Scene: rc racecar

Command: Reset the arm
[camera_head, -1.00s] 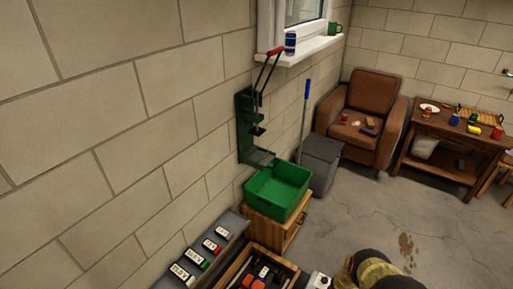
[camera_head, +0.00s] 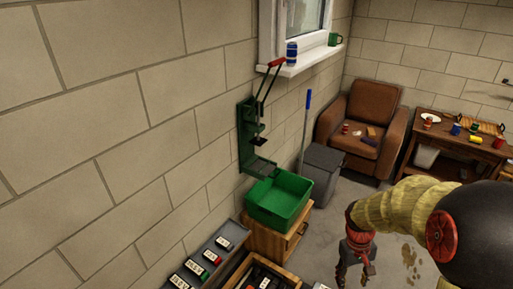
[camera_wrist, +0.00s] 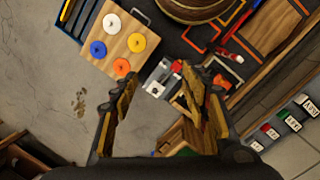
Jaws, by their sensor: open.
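My arm (camera_head: 405,205), wrapped in a yellowish cover with red and black joints, reaches in from the right of the head view. My gripper (camera_head: 357,270) hangs at its end, above the floor and right of the wooden cabinet. In the wrist view my gripper (camera_wrist: 160,95) shows two worn yellow-brown fingers spread apart. Nothing is held between them. A small grey metal piece with a red part (camera_wrist: 162,78) shows beyond the gap, apart from the fingers.
A green bin (camera_head: 279,200) stands on a wooden cabinet (camera_head: 270,242) beside a green wall-mounted lever press (camera_head: 250,135). Labelled grey compartments (camera_head: 205,262) line the wall. A wooden board (camera_wrist: 125,42) carries coloured rings. An armchair (camera_head: 365,115) and brown table (camera_head: 455,145) stand farther back.

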